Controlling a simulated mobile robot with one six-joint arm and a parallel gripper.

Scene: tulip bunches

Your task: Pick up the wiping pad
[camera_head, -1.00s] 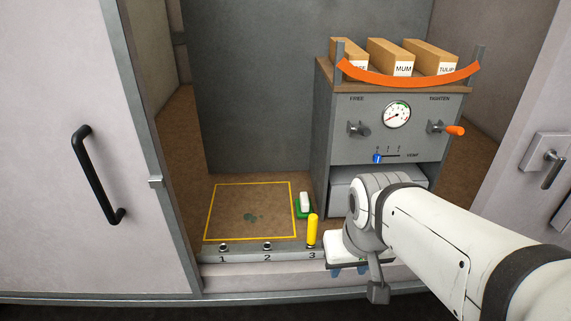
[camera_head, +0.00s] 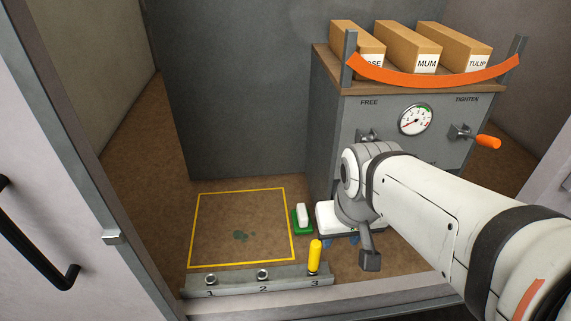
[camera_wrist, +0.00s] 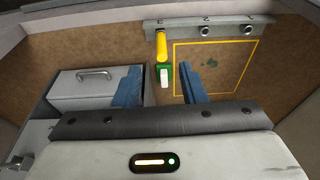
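The wiping pad (camera_head: 302,217) is a small block with a white top and a green base. It lies on the brown floor of the bay, just right of the yellow outlined square. In the wrist view the pad (camera_wrist: 164,77) shows ahead of my gripper, between the lines of its two blue fingers. My gripper (camera_wrist: 160,88) is open, with a wide gap and nothing between the fingers. In the head view my gripper (camera_head: 340,240) is right of the pad and partly hidden by my arm. A dark green stain (camera_head: 241,236) marks the floor inside the yellow square.
A yellow peg (camera_head: 315,255) stands at position 3 of a grey rail (camera_head: 235,281) in front of the pad. A grey machine (camera_head: 345,125) with a gauge and labelled boxes stands behind my arm. The yellow square is otherwise clear.

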